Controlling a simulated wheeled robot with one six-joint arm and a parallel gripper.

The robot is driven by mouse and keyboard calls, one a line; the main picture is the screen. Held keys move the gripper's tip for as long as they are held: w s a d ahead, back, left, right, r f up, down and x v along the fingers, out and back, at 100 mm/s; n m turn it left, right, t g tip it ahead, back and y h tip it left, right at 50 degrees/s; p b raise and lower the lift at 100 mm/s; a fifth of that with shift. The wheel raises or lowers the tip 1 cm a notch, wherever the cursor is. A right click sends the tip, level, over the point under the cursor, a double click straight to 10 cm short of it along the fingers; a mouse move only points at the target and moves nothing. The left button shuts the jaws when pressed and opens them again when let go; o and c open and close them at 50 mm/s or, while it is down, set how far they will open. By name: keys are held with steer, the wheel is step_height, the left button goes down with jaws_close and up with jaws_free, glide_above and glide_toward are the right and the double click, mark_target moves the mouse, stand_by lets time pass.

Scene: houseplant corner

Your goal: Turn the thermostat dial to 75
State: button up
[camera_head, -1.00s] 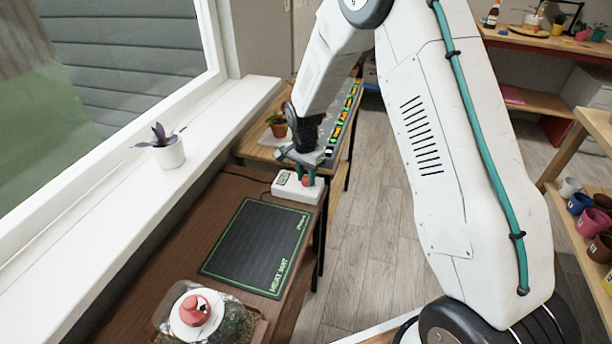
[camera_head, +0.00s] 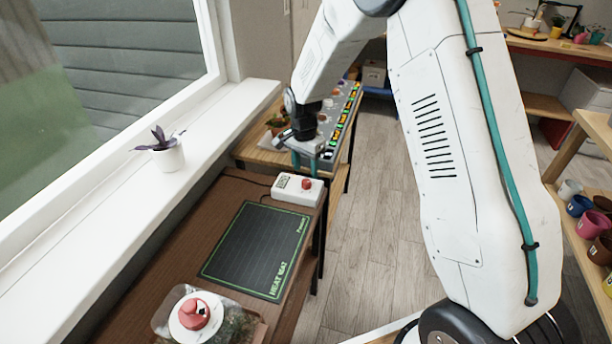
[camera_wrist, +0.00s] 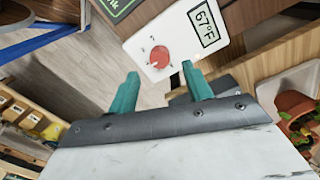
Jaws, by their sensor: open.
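The white thermostat (camera_head: 284,196) sits at the far end of the brown bench, behind the heat mat. Its red dial (camera_head: 306,184) is on top, beside a small display. In the wrist view the thermostat (camera_wrist: 133,44) shows its red dial (camera_wrist: 160,56) and a display (camera_wrist: 205,22) reading 67°F. My gripper (camera_head: 304,162) is open and empty, with its teal fingers apart, beyond the thermostat and clear of the dial. In the wrist view the gripper (camera_wrist: 161,85) has the dial ahead of its fingertips, not between them.
The black heat mat (camera_head: 255,250) lies on the bench in front of the thermostat. A clear tray with a red-and-white object (camera_head: 195,315) stands at the near end. A potted plant (camera_head: 168,157) is on the windowsill. Coloured pots (camera_head: 590,222) fill a shelf at right.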

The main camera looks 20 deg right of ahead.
mark_target(306, 181)
steer(key=shift+w+r, duration=0.1)
steer(key=shift+r, duration=1.5)
steer(key=shift+n, duration=0.3)
steer(key=s+d+r+n, duration=0.1)
steer(key=s+r+n, duration=0.2)
steer(key=s+r, duration=0.4)
steer(key=s+d+r+n+t, duration=0.1)
steer(key=s+r+n, duration=0.3)
steer(key=s, duration=1.5)
steer(key=s+d+r+n, duration=0.1)
steer(key=s+r+n, duration=0.2)
steer(key=s+r, duration=0.8)
steer(key=shift+s+d+r+n+t, duration=0.15)
steer(key=shift+s+d+n+t, duration=0.25)
steer(key=shift+s, duration=0.7)
